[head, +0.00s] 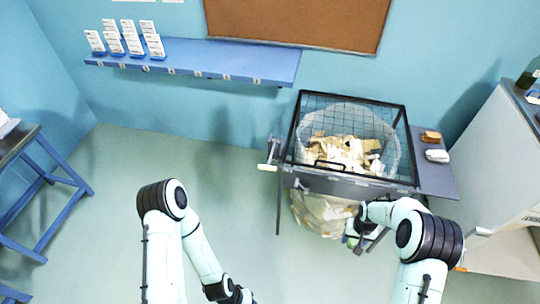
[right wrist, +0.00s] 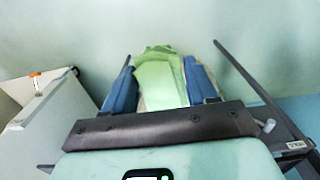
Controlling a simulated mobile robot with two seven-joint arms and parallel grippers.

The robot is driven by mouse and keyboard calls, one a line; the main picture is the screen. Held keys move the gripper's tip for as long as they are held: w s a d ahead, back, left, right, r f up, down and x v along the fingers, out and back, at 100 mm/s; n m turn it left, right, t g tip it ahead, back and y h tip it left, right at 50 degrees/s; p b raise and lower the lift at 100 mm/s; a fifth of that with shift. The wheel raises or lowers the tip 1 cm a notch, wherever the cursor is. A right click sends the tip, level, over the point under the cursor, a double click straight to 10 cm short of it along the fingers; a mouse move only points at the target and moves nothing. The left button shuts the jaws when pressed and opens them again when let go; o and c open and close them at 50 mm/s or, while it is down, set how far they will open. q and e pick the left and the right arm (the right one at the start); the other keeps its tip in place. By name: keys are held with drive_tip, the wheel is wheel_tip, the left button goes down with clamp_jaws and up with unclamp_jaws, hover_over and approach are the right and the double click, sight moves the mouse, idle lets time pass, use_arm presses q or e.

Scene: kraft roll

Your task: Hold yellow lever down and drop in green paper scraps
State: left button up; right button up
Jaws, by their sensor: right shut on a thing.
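A pale yellow lever (head: 267,167) sticks out at the left side of a black-framed stand. A wire mesh lid (head: 352,108) lies over the stand's opening; through it I see a clear bag with tan and cream paper scraps (head: 345,152). My right gripper (head: 358,238) is low in front of the stand, at the bag's right side. In the right wrist view it is shut on green paper scraps (right wrist: 160,80), between its blue fingers. My left arm comes in at the bottom, left of the stand; its gripper is cut off by the frame edge.
A grey side shelf (head: 436,180) right of the stand holds a brown block (head: 430,136) and a white one (head: 437,156). A white cabinet (head: 500,160) stands at the right. A blue wall shelf (head: 200,60) carries several white cards. Floor left of the stand is clear.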

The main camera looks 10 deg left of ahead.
drive_tip(key=w+r+p, duration=0.1)
drive_tip(key=w+r, duration=0.1)
drive_tip(key=w+d+r+p, duration=0.1)
drive_tip(key=w, duration=0.1)
drive_tip(key=shift+w+r, duration=0.4)
use_arm(q)
drive_tip(key=shift+t, duration=0.3)
drive_tip(key=shift+w+r, duration=1.8)
drive_tip(key=shift+w, duration=0.25)
use_arm(e)
drive_tip(key=w+d+r, duration=0.3)
drive_tip(key=w+r, duration=0.6)
drive_tip(key=w, duration=0.3)
drive_tip(key=shift+w+d, duration=0.25)
drive_tip(key=shift+d, duration=0.05)
drive_tip(key=shift+r, duration=0.15)
use_arm(q)
drive_tip(key=n+t+y, duration=0.4)
drive_tip(key=n+t, duration=0.3)
drive_tip(key=n, duration=0.7)
approach(268, 167)
drive_tip(key=x, duration=0.8)
drive_tip(key=shift+f, duration=0.2)
